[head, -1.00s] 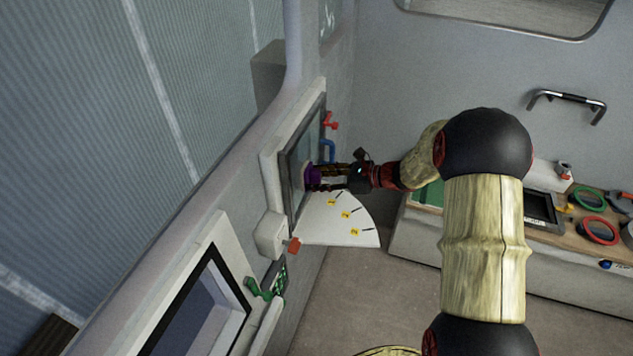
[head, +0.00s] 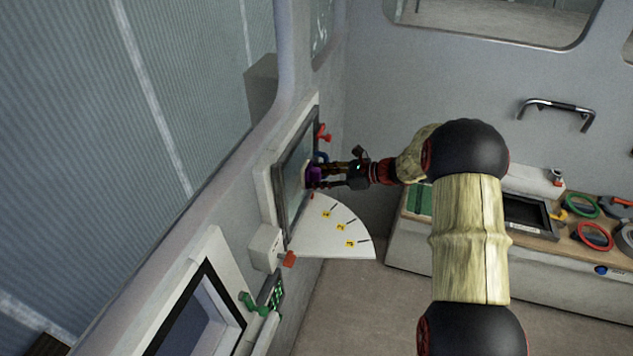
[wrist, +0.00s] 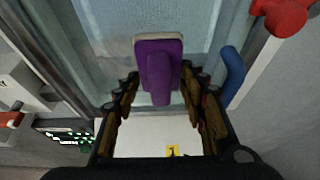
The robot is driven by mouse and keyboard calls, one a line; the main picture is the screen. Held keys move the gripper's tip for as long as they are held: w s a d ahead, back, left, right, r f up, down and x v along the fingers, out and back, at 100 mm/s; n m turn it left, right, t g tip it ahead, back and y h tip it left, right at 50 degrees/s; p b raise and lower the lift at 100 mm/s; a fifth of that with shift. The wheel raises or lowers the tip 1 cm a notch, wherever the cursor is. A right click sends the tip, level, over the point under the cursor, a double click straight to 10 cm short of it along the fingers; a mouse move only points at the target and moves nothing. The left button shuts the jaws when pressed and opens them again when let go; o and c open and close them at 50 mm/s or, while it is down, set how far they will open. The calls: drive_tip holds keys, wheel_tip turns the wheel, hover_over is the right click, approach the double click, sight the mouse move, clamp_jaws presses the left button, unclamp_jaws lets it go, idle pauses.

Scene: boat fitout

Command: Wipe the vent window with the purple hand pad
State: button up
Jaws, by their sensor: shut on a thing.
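The vent window (head: 293,175) is a framed glass pane in the left wall; it fills the upper part of the wrist view (wrist: 120,60). My gripper (head: 320,177) is shut on the purple hand pad (head: 314,177). In the wrist view the pad (wrist: 158,62) stands between the fingers of my gripper (wrist: 160,95), its pale face edge turned toward the glass. The pad is at the pane, near its right side in the head view; I cannot tell whether it touches the glass. A blue handle (wrist: 231,75) is at the frame's side.
A white numbered quadrant plate (head: 330,232) juts out below the window. Red knobs (head: 324,132) and (head: 289,259) sit near the frame. A white box (head: 264,248) is beside it. A workbench (head: 480,235) with tape rings and a tray stands at right.

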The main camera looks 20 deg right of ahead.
sight(308, 180)
drive_tip(key=shift+s+a+r+p, duration=0.25)
drive_tip(key=shift+s+a+r, duration=0.15)
drive_tip(key=shift+s, duration=0.15)
drive_tip(key=shift+s+a+r+p, duration=0.2)
drive_tip(key=shift+s+a+r, duration=0.2)
drive_tip(key=shift+s, duration=0.15)
idle(0.3)
drive_tip(key=shift+s+a, duration=0.8)
drive_tip(key=shift+s, duration=0.25)
drive_tip(key=shift+s+a, duration=0.75)
drive_tip(key=shift+s, duration=0.3)
drive_tip(key=shift+s+a, duration=0.8)
drive_tip(key=shift+s, duration=0.25)
drive_tip(key=shift+r+p, duration=0.45)
drive_tip(key=shift+r, duration=0.4)
drive_tip(key=w+d, duration=0.7)
drive_tip(key=w, duration=0.2)
drive_tip(key=shift+w, duration=0.4)
drive_tip(key=shift+d, duration=0.15)
drive_tip(key=shift+s+d+f, duration=0.1)
drive_tip(key=shift+s+d, duration=0.8)
drive_tip(key=shift+d, duration=0.25)
drive_tip(key=shift+s+d, duration=0.85)
drive_tip(key=shift+d, duration=0.3)
